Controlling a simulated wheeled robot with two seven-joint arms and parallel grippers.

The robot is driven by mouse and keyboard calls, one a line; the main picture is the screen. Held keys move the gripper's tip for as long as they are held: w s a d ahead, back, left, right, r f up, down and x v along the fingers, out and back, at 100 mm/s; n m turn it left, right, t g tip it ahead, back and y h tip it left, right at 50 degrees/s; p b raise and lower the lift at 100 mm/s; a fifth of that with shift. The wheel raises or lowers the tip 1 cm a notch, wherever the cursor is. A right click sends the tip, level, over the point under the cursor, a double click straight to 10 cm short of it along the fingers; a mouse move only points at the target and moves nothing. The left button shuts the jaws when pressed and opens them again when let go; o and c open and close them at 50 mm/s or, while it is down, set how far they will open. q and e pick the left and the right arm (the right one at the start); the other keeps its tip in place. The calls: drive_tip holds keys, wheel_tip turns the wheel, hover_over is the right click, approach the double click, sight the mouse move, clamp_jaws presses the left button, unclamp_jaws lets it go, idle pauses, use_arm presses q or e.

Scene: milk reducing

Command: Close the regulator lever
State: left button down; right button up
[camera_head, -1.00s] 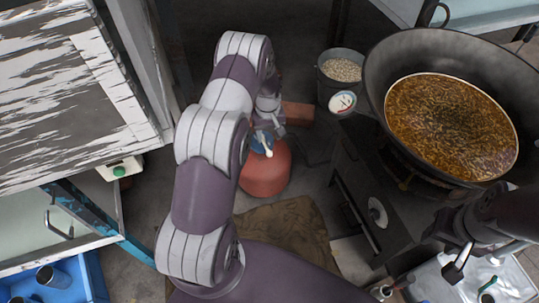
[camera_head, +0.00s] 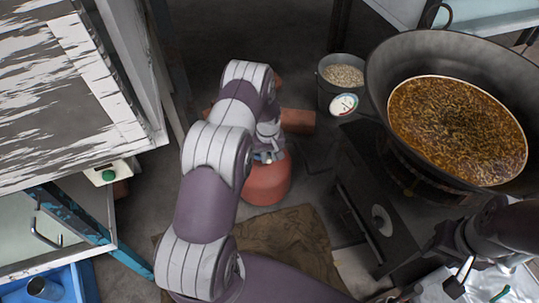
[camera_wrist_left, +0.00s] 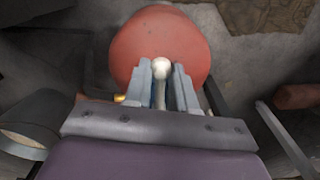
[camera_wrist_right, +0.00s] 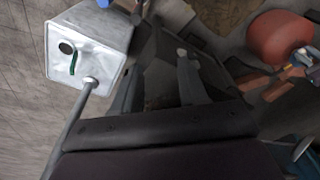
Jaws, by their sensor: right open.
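A red gas cylinder (camera_head: 266,184) stands on the floor near the middle of the head view. In the left wrist view the cylinder (camera_wrist_left: 133,48) lies beyond my left gripper (camera_wrist_left: 162,75). The regulator lever's pale round knob (camera_wrist_left: 161,68) and stem sit between the left fingers. Whether the fingers press on it cannot be told. In the head view my left gripper (camera_head: 266,155) is at the cylinder's top, and the arm partly hides the regulator. My right gripper (camera_wrist_right: 155,75) is open and empty, away from the cylinder (camera_wrist_right: 280,38), which shows at upper right.
A large wok of brown liquid (camera_head: 455,118) stands on a stove at the right. A metal box (camera_wrist_right: 88,48) is near my right gripper. A brown cloth (camera_head: 285,240) lies before the cylinder.

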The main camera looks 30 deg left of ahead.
use_arm(q)
drive_tip(key=shift+s+d, duration=0.1)
drive_tip(key=shift+s, duration=0.05)
drive_tip(key=shift+s+a+m+p, duration=0.3)
drive_tip(key=shift+s+m+p, duration=0.1)
drive_tip(key=shift+m+p, duration=0.25)
drive_tip(key=a+m, duration=1)
drive_tip(key=m, duration=0.7)
drive_tip(key=shift+s, duration=0.15)
drive_tip(key=shift+a, duration=0.15)
